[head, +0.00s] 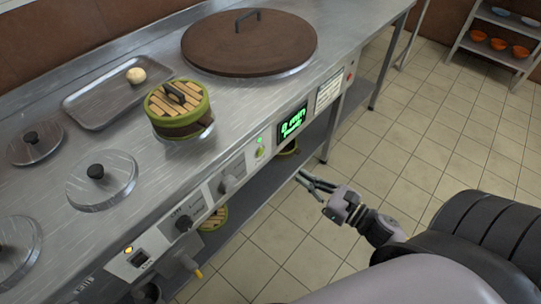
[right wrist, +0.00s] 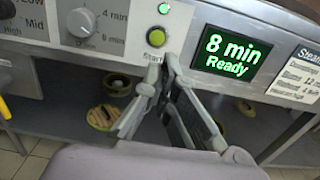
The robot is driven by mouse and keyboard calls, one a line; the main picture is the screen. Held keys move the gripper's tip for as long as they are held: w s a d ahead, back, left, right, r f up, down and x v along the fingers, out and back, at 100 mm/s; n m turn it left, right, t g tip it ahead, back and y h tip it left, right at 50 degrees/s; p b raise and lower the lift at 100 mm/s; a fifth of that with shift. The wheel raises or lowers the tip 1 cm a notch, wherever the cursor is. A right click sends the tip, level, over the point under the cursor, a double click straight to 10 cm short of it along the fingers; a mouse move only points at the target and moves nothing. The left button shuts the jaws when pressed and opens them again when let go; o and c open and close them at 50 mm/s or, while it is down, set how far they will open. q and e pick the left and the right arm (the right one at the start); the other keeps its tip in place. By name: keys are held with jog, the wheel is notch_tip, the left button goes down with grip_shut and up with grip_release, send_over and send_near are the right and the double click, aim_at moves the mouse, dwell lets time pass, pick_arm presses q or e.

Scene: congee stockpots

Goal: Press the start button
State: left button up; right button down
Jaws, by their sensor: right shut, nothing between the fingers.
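The start button (right wrist: 156,38) is a small round green button with a dark ring on the front control panel, between a dial and a lit display. It also shows in the head view (head: 260,153), below a glowing green light. The display (right wrist: 232,52) reads "8 min Ready" in green. My right gripper (head: 302,177) is shut and empty, in front of the panel, to the right of and below the button in the head view. In the right wrist view its fingertips (right wrist: 164,66) appear just below the button. I see no contact. My left gripper is not in view.
A grey dial (right wrist: 80,22) sits left of the button. A bamboo steamer (head: 178,108), a tray with a bun (head: 110,98) and a large brown lid (head: 249,42) are on the steel counter. Below the panel is a shelf with baskets.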

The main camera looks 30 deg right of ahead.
aim_at(263, 150)
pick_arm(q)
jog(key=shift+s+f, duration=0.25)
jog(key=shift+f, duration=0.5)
pick_arm(e)
jog(key=x, duration=1.2)
jog(key=shift+f, duration=0.1)
jog(key=shift+w, duration=0.1)
jog(key=shift+w+a, duration=0.15)
jog(key=shift+w, duration=0.3)
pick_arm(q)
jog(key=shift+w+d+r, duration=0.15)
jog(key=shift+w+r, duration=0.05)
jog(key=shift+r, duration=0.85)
pick_arm(e)
jog(key=shift+w+r, duration=0.1)
jog(key=shift+r, duration=0.15)
